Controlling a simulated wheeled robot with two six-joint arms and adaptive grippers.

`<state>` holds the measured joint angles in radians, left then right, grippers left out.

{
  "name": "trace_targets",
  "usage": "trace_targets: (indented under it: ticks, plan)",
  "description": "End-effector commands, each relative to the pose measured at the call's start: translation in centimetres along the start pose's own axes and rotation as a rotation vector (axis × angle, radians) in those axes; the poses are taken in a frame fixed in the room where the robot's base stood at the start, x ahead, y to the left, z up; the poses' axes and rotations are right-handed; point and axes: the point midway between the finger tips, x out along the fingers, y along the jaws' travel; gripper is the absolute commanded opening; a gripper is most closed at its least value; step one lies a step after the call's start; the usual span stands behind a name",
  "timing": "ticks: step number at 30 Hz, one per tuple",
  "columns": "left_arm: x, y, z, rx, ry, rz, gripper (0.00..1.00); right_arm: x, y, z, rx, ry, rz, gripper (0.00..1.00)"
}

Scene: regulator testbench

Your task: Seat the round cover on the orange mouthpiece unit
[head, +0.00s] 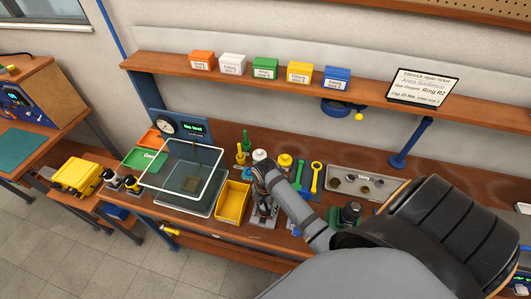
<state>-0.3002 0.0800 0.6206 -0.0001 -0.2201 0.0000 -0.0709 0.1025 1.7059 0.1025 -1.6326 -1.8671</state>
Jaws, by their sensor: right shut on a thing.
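My right arm comes in from the lower right, and its gripper (262,207) points down at the front part of the bench, just right of the yellow bin. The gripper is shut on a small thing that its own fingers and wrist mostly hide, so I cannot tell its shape. I cannot make out the round cover or the orange mouthpiece unit for certain. My left gripper is not in view.
A yellow bin (233,196) stands left of the gripper, beside a clear-walled tank (203,207). Behind are a yellow-topped jar (285,160), a green spanner (298,172) and a yellow spanner (316,178). A grey tray with holes (385,186) lies right. A shelf (280,86) crosses above.

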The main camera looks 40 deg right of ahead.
Motion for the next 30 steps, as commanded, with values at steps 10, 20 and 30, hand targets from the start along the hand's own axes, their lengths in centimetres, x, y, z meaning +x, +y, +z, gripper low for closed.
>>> trace_targets:
  ticks: [10, 20, 30]
  plan:
    - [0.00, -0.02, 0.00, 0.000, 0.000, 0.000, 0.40, -0.02, 0.02, -0.01, 0.000, 0.000, 0.001, 0.72]
    - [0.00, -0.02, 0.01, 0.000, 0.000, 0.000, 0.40, -0.02, 0.01, -0.01, 0.000, 0.000, 0.000, 0.84]
    - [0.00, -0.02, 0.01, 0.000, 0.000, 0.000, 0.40, -0.01, 0.00, -0.01, 0.000, 0.000, 0.000, 1.00]
